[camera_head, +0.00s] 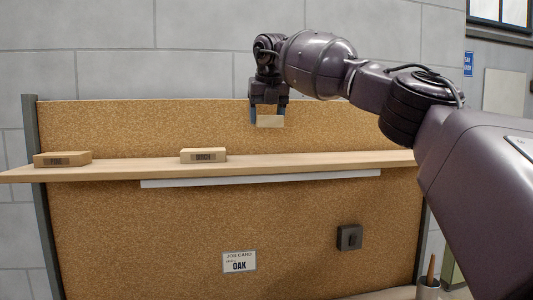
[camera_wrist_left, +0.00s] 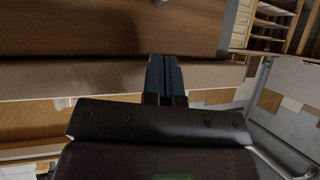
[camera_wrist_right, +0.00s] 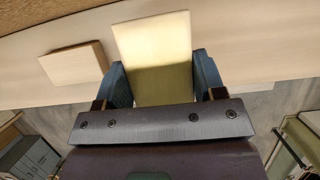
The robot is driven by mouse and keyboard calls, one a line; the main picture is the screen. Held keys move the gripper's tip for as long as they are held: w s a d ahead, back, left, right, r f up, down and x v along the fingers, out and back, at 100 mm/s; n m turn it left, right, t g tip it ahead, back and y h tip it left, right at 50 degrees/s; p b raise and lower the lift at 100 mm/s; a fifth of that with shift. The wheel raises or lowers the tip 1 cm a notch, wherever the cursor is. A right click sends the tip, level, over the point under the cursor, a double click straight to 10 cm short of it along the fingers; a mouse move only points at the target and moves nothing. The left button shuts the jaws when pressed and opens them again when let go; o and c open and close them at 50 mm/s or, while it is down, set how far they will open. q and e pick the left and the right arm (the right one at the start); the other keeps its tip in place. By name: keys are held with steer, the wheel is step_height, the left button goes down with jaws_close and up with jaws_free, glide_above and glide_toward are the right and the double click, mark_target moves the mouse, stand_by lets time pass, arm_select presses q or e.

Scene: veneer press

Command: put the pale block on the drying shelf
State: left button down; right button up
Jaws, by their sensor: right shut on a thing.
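The pale block (camera_head: 270,121) is held in my right gripper (camera_head: 268,111), whose two fingers close on its sides. It hangs above the drying shelf (camera_head: 310,164), in front of the cork board, with a visible gap below it. In the right wrist view the pale block (camera_wrist_right: 155,50) sits between the blue fingers of the right gripper (camera_wrist_right: 160,82), over the pale shelf surface (camera_wrist_right: 255,45). My left gripper (camera_wrist_left: 164,75) shows only in its own wrist view, its fingers together with nothing seen between them.
A block labelled PINE (camera_head: 63,159) lies at the shelf's left end and a block labelled BIRCH (camera_head: 203,155) near its middle. The shelf right of BIRCH is clear. Below are a job card reading OAK (camera_head: 239,262), a dark box (camera_head: 349,237) and a cup (camera_head: 428,290).

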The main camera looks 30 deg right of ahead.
mark_target(265, 158)
steer(key=shift+f, duration=4.1)
steer(key=shift+f, duration=0.15)
steer(key=o, duration=1.1)
steer(key=shift+c, duration=0.2)
steer(key=v, duration=1.2)
steer(key=shift+b, duration=0.4)
steer(key=shift+s, duration=0.1)
